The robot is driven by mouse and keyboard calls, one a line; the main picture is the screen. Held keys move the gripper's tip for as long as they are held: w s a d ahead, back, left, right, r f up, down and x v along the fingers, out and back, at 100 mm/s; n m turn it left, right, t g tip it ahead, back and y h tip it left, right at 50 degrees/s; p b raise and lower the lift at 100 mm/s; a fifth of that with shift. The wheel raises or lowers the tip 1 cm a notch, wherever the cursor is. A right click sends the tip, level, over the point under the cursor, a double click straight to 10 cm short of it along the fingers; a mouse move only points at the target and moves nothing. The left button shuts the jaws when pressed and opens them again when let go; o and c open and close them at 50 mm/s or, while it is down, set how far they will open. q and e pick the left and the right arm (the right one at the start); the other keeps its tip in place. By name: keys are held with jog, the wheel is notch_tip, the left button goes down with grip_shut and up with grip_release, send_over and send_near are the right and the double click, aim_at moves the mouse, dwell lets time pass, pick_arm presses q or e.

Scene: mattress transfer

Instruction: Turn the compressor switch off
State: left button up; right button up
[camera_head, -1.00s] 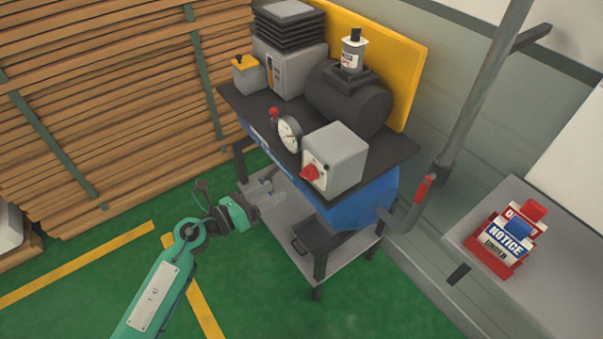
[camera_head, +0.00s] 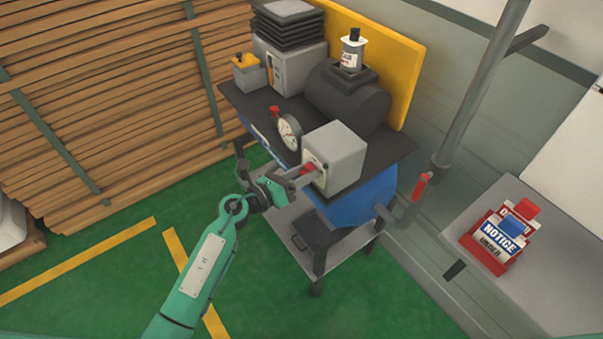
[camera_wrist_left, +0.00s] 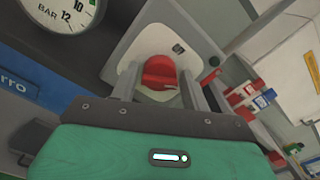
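The compressor switch is a red knob (camera_head: 309,168) on the front of a grey box (camera_head: 340,152) on the compressor cart. In the left wrist view the knob (camera_wrist_left: 159,73) sits on a pale plate between my two fingers. My left gripper (camera_head: 304,175) reaches the front of the box, with its fingers around the knob. In the wrist view the fingers of this gripper (camera_wrist_left: 160,82) are spread, one on each side of the knob, with a small gap showing. The fingers partly hide the knob in the head view. My right gripper is not in view.
A round pressure gauge (camera_head: 289,132) stands left of the switch box. The dark cart top (camera_head: 397,150) also carries a black motor (camera_head: 345,98). A red-handled lever (camera_head: 420,187) and a grey table (camera_head: 545,262) with notice signs (camera_head: 500,238) are to the right.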

pick_arm(q)
jog(key=c, duration=0.6)
